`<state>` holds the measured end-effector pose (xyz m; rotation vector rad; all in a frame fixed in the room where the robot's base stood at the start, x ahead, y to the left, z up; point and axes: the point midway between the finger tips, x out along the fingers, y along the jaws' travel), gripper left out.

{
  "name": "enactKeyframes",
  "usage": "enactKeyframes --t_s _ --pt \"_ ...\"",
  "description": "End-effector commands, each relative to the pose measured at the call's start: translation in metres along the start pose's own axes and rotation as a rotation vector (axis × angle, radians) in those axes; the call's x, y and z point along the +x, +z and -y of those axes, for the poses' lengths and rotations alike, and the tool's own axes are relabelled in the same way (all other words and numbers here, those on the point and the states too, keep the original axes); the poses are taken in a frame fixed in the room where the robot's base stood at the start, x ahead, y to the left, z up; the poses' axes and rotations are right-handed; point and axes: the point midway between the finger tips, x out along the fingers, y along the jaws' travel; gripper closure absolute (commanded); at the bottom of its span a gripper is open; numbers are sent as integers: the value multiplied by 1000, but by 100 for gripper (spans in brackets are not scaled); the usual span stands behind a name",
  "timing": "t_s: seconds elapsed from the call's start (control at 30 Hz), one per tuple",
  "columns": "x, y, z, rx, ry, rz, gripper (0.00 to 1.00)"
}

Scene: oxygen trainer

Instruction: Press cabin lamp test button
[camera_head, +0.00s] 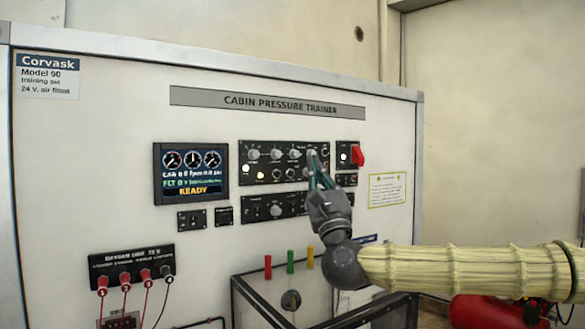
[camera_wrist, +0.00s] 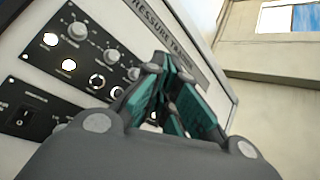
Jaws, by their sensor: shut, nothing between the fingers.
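The cabin pressure trainer panel (camera_head: 120,120) stands upright in front of me. Its upper black control panel (camera_head: 247,147) has a row of grey knobs, with lit white lamps or buttons and dark round ones below. I cannot read which one is the cabin lamp test button. My gripper (camera_head: 316,163) is shut and empty, with its teal-padded fingertips in front of the right part of that control panel. In the wrist view the shut fingers (camera_wrist: 165,75) hide part of the panel. I cannot tell whether the fingertips touch it.
A red switch (camera_head: 357,155) sits just right of the control panel. A display (camera_head: 190,172) reads READY at left. Below are a lower knob panel (camera_head: 262,208), an oxygen panel (camera_head: 130,262) with red leads, and a black-framed case (camera_head: 240,300). A red cylinder (camera_head: 485,312) lies at lower right.

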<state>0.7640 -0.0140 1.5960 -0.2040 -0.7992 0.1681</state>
Motion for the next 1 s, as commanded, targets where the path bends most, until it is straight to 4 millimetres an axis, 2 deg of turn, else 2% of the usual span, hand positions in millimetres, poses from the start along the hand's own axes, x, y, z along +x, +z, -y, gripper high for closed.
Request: enactKeyframes --t_s 0.03,0.13,0.33,0.5,0.7,1.0 --pt "7 -8 -4 0 1 -7 100" --pt "15 -15 -10 -1 1 -8 100" --pt "26 -12 -20 -2 0 2 100" --pt "34 -23 -30 -1 1 3 100" --pt "45 -39 -35 0 1 -5 100" --pt "47 -40 -34 0 0 -5 100"
